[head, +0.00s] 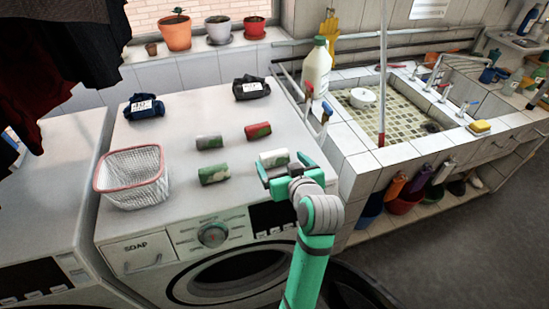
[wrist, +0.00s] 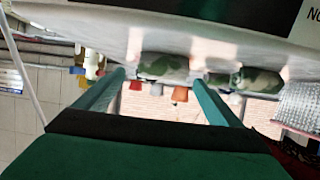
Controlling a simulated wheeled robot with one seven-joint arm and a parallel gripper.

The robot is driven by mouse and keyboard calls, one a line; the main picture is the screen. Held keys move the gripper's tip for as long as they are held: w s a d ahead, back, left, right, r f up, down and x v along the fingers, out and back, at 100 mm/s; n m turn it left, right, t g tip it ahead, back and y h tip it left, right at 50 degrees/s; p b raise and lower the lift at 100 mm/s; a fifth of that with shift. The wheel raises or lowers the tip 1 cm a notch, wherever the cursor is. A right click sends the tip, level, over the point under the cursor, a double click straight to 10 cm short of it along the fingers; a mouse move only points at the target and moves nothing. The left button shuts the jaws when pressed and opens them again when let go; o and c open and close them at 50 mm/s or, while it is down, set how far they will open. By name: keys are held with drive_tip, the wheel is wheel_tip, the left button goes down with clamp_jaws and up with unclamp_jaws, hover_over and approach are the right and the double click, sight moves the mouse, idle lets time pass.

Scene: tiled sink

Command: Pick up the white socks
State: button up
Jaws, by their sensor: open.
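The white socks (head: 274,158) are a small roll with a green patch, lying on top of the front-loading washing machine near its front right. My gripper (head: 286,167) is open at the machine's front edge, with its fingers close to the white roll. The head view does not show clearly whether they touch. In the wrist view, which looks upside down, the two green fingers (wrist: 160,80) are spread apart. A patterned roll (wrist: 163,65) shows between their tips; I cannot tell its identity for sure.
A wire basket (head: 132,178) stands left, two dark tagged bundles (head: 144,106) behind. The tiled sink (head: 350,140) and a white bottle (head: 316,68) are to the right.

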sight(277, 158)
drive_tip(key=shift+a+x, duration=0.1)
drive_tip(key=shift+x, duration=1.3)
drive_tip(key=shift+a+x, duration=0.15)
drive_tip(key=shift+x, duration=1.2)
drive_tip(key=shift+r, duration=0.1)
drive_tip(key=c, duration=1.1)
